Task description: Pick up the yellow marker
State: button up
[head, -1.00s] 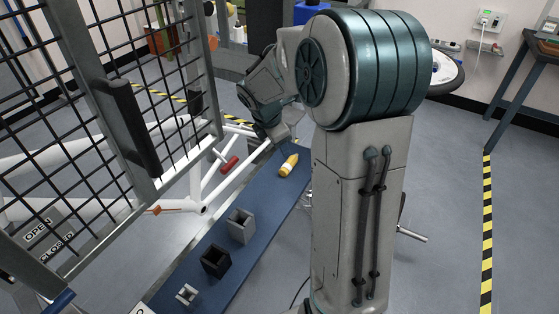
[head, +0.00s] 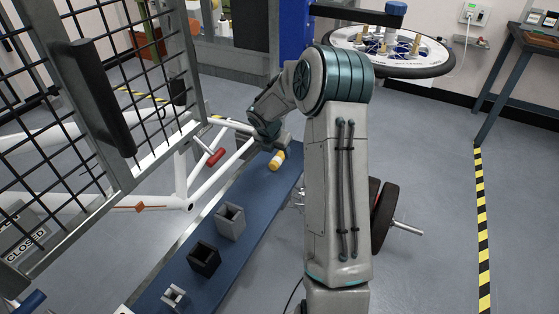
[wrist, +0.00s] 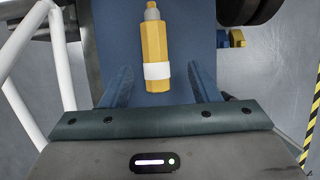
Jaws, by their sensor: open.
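The yellow marker (head: 276,160) lies on the far end of the blue bench top (head: 258,197), next to my gripper (head: 268,142). In the wrist view the marker (wrist: 155,45) is a yellow faceted barrel with a white band and a grey tip pointing away from me. My gripper (wrist: 158,86) is open there, its two blue fingers spread either side of the marker's near end. The white band lies just ahead of the palm. I see no finger touching the marker; the exact height gap cannot be told.
A grey square holder (head: 230,222), a black one (head: 204,259) and a smaller light grey one (head: 174,297) stand nearer on the bench. A white bicycle frame (head: 160,203) and mesh guard door (head: 128,75) are left.

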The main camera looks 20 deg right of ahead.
aim_at(278, 156)
jog(key=shift+w+b+x, duration=0.15)
jog(key=shift+b+x, duration=0.2)
jog(key=shift+x, duration=0.95)
jog(key=shift+w+b+x, duration=0.2)
jog(key=shift+b+x, duration=0.15)
jog(key=shift+x, duration=0.95)
jog(key=shift+a+f, duration=0.1)
jog(key=shift+a, duration=0.05)
jog(key=c, duration=1.1)
